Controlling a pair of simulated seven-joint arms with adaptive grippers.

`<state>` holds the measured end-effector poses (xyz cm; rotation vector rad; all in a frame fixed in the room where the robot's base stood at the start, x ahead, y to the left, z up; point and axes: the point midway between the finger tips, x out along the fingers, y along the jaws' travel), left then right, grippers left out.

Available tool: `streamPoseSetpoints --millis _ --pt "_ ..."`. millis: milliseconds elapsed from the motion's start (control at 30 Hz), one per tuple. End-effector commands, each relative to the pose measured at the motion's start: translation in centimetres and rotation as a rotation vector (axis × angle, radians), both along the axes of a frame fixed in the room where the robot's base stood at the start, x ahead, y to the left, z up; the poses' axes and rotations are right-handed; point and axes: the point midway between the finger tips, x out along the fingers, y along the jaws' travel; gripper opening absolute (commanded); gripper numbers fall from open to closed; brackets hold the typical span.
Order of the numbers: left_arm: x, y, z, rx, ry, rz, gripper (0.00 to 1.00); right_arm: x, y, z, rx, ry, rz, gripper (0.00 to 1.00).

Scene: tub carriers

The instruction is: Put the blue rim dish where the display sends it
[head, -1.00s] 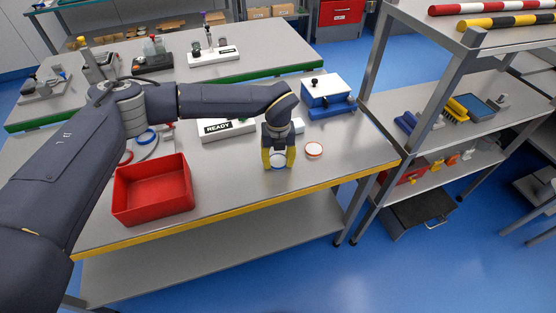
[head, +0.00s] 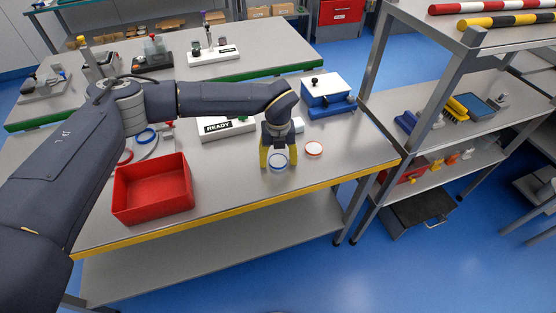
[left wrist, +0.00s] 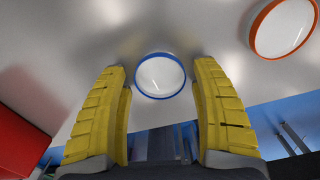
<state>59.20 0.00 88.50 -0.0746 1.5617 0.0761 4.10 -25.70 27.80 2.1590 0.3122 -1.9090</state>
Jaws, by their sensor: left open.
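The blue rim dish (head: 278,160) is round and white inside, and lies on the steel bench near its yellow front edge. It also shows in the left wrist view (left wrist: 160,75), between and just beyond the fingertips. My left gripper (head: 278,164) points down at the dish with its yellow fingers open, one on each side, and no contact is visible. The display (head: 218,127) is a white box behind my arm that reads "READY". My right gripper is not in view.
A dish with an orange-red rim (head: 314,148) lies just right of the blue one. A red bin (head: 153,190) stands at the left. A blue and white device (head: 327,90) stands at the back right. A shelf rack (head: 440,140) stands right of the bench.

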Motion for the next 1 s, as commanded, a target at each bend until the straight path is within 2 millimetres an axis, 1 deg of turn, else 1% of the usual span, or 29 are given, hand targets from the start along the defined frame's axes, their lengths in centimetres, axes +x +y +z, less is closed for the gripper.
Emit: streamPoseSetpoints --millis 400,600,800,1000 --pt "0.0 0.0 7.0 -0.001 -0.003 -0.001 0.64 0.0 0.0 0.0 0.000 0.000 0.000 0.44" --pt "0.0 0.0 9.8 -0.001 -0.002 -0.001 0.64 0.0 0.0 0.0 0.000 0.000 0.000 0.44" --pt "-0.1 0.0 11.2 0.000 0.000 0.000 0.64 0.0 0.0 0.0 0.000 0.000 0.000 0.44" --pt "-0.1 0.0 11.7 0.000 0.000 0.000 0.64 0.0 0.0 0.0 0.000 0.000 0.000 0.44"
